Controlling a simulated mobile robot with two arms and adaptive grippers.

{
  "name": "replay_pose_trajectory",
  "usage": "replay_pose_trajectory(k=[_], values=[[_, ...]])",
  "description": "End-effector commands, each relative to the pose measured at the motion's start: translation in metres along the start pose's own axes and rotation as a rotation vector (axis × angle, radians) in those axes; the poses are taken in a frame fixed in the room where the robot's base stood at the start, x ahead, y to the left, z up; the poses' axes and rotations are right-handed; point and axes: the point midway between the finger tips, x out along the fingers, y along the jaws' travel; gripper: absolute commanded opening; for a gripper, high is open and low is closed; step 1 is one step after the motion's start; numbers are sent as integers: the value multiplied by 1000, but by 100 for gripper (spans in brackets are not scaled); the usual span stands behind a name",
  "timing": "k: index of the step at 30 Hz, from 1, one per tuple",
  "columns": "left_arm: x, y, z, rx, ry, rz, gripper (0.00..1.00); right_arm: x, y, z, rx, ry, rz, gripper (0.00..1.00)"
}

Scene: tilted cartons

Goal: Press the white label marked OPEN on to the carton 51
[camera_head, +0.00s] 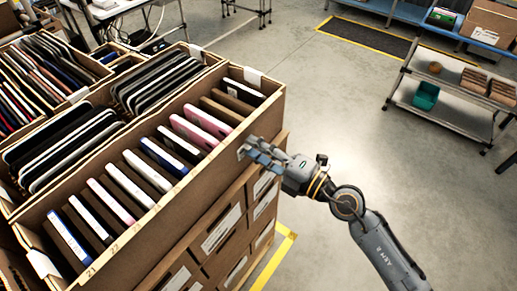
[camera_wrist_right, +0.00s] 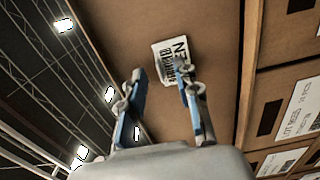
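A small white label (camera_wrist_right: 166,49) with dark lettering shows against a brown carton face (camera_wrist_right: 120,35) in the right wrist view. One fingertip partly covers it, and I cannot read OPEN on it. My right gripper (camera_wrist_right: 160,82) has its two blue-padded fingers spread apart, with nothing gripped between them. The label lies at the tip of the right-hand finger; I cannot tell if they touch. In the head view the right gripper (camera_head: 261,153) is at the near side wall of a long open carton (camera_head: 181,204). I cannot make out a number 51. My left gripper is out of view.
The long carton holds a row of thin boxed devices (camera_head: 143,171) and stands on stacked labelled cartons (camera_head: 222,232). More open cartons of devices (camera_head: 62,140) stand to the left. A wheeled rack (camera_head: 440,104) stands at the right. The grey floor (camera_head: 330,120) between is clear.

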Motion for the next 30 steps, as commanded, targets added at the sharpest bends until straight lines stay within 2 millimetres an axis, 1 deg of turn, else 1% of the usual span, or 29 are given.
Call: replay_pose_trajectory(k=[5,8,11,14,18,21,25,30], values=[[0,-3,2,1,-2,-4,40,0,0,0,0,0,0,32],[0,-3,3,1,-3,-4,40,-5,-1,0,0,0,-2,32],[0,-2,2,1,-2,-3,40,-18,-2,0,0,-1,-3,32],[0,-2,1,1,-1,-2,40,-38,-2,0,1,0,-6,32],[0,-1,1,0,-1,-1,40,-70,-2,0,2,0,-6,32],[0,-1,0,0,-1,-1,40,-88,-2,-1,2,0,-5,32],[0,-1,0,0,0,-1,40,-106,-2,0,3,-1,-4,32],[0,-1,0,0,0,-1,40,-118,-1,0,0,0,-2,32]])
